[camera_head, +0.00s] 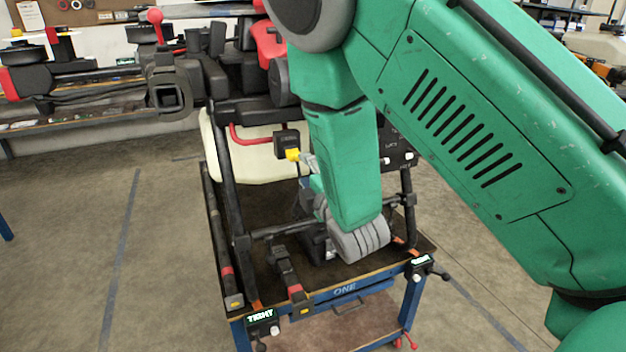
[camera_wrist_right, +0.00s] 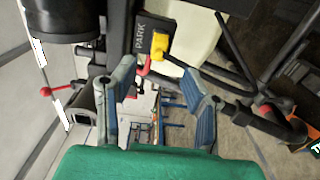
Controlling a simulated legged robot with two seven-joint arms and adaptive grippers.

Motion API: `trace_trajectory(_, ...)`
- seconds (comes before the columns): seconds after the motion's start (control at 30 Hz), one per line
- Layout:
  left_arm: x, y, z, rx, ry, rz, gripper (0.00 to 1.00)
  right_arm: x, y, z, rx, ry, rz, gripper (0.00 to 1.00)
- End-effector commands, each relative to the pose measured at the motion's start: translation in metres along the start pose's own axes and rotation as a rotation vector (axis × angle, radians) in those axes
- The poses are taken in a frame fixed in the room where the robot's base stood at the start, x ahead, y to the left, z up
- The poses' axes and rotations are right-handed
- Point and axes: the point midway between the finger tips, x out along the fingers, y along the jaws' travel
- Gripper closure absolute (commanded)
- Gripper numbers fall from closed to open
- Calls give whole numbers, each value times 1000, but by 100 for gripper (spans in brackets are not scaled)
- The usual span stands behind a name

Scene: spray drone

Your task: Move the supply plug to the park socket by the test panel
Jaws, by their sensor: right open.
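The yellow supply plug (camera_head: 293,155) sits at the front of a small black block (camera_head: 287,142) on the drone frame. In the right wrist view this block reads PARK (camera_wrist_right: 141,36), and the yellow plug (camera_wrist_right: 159,46) is against its socket face; how deep it sits I cannot tell. My right gripper (camera_head: 309,163) is beside the plug, mostly hidden by my green arm. In the right wrist view its two blue-grey fingers (camera_wrist_right: 158,76) are apart and empty, just short of the plug. A black panel with white marks (camera_head: 397,155) is partly hidden behind my arm. My left gripper is not in view.
The drone stands on a blue-framed cart (camera_head: 345,292) with black tubes around it. A cream tank (camera_head: 245,165) and a red tube (camera_head: 250,138) are close to the plug. A workbench (camera_head: 100,128) is behind; the floor at left is clear.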

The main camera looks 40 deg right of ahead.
Motion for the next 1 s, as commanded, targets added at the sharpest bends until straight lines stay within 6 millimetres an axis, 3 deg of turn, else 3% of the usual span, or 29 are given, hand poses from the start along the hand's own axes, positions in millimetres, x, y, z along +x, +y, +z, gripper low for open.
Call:
trace_trajectory(0.1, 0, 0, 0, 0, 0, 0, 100, -22, 0, 0, -2, 0, -1, 60)
trace_trajectory(0.3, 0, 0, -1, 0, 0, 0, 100, -42, 0, 0, -2, 0, 0, 60)
trace_trajectory(1.0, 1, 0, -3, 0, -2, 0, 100, -44, 0, 0, -1, 0, 0, 60)
